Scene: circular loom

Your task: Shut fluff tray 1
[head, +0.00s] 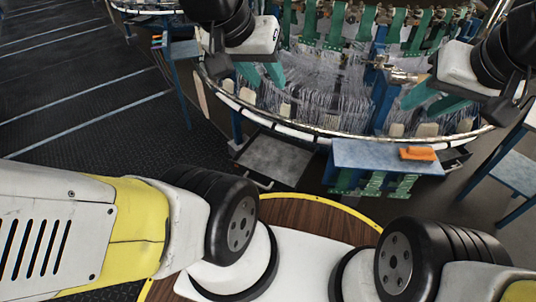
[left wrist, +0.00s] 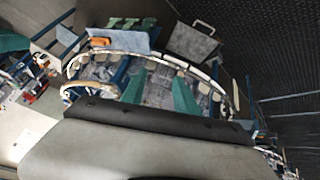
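A grey flat tray (head: 273,158) sticks out from under the loom's rim, left of centre in the head view, with a thin handle at its front. It also shows in the left wrist view (left wrist: 192,42), handle pointing up. I see no number on it. My left gripper (head: 264,79) is open and empty, over the loom's left rim and above and behind the tray. Its two green fingers stand apart in the left wrist view (left wrist: 159,90). My right gripper (head: 427,103) is open and empty over the loom's right part. Neither touches the tray.
The circular loom (head: 330,130) with pale threads fills the back. A blue shelf (head: 365,152) holding an orange object (head: 417,153) juts out right of the tray. A blue table (head: 510,170) stands at the right. Dark floor (head: 90,110) is clear at the left.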

